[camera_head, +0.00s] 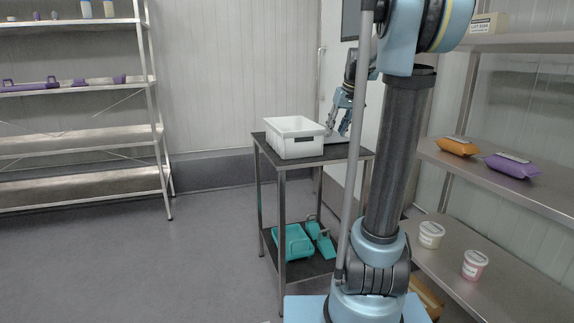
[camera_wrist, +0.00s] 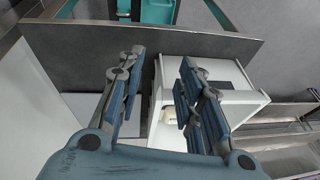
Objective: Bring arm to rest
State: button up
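My gripper (camera_head: 343,108) is above the right side of a small dark-topped table, beside a white bin (camera_head: 295,147). The fingers point downward. In the wrist view my gripper (camera_wrist: 162,64) has its two fingers well apart, with nothing held between them. The white bin (camera_wrist: 247,97) shows there behind and to the right of the right finger.
A steel shelf at right holds an orange pack (camera_head: 455,147), a purple pack (camera_head: 512,166) and two tubs (camera_head: 474,264). A rack (camera_head: 80,136) stands at left. The floor between rack and table is clear.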

jog(key=s+f, duration=0.8)
jog(key=s, duration=0.3)
jog(key=s+f+m+h, duration=0.1)
jog(key=s+f, duration=0.7)
jog(key=s, duration=0.4)
jog(key=s+f+m+h, duration=0.1)
jog(key=s+f, duration=0.7)
jog(key=s, duration=0.4)
jog(key=shift+s+g, duration=0.2)
jog(key=shift+g, duration=0.2)
